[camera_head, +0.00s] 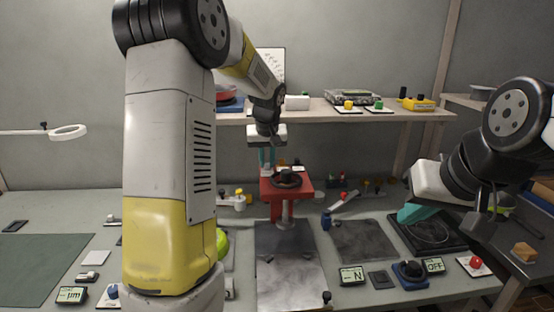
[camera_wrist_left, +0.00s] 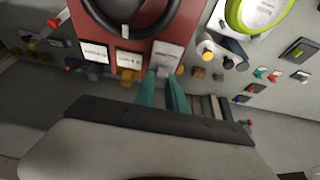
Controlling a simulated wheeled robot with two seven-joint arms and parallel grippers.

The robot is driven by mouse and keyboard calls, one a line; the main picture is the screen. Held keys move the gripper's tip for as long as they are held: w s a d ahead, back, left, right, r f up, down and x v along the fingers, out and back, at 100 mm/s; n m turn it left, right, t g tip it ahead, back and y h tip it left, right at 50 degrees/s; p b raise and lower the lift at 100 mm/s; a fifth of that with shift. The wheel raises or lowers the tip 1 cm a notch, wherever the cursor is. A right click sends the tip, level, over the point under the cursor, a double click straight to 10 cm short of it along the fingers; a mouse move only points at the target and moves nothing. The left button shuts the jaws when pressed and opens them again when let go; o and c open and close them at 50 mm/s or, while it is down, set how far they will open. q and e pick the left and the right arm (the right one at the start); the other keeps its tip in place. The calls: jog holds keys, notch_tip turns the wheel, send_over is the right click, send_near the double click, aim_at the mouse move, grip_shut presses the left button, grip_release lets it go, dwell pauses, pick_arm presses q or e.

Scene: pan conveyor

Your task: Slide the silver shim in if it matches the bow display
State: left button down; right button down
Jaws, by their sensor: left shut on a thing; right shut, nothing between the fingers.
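The red stand (camera_head: 270,188) carries a dark ring-shaped part (camera_head: 286,181), and the wrist view shows labelled cards along the stand's edge. My left gripper (camera_wrist_left: 164,74) is shut at the pale card (camera_wrist_left: 168,53) on the right, on a small grey piece that looks like the silver shim; its fingers mostly hide it. In the head view my left gripper (camera_head: 267,158) is at the stand's back left. My right gripper (camera_head: 408,216) is shut and empty above a black plate. A display marked µm (camera_head: 72,295) stands front left; whether it is the bow display I cannot tell.
Other displays read N (camera_head: 353,276) and OFF (camera_head: 432,265). A grey metal plate (camera_head: 290,265) lies before the stand and a dark mat (camera_head: 365,240) right of it. A shelf (camera_head: 310,117) with pans and buttons runs behind. My left arm hides part of the bench.

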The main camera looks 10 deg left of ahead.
aim_at(268, 175)
pick_arm(q)
jog(key=shift+s+d+r, duration=0.1)
jog(key=shift+s, duration=0.3)
jog(key=c, duration=1.4)
grip_release()
jog(key=shift+o, duration=0.2)
jog(key=v, duration=0.7)
jog(key=shift+s+r, duration=0.2)
jog(key=shift+r, duration=0.1)
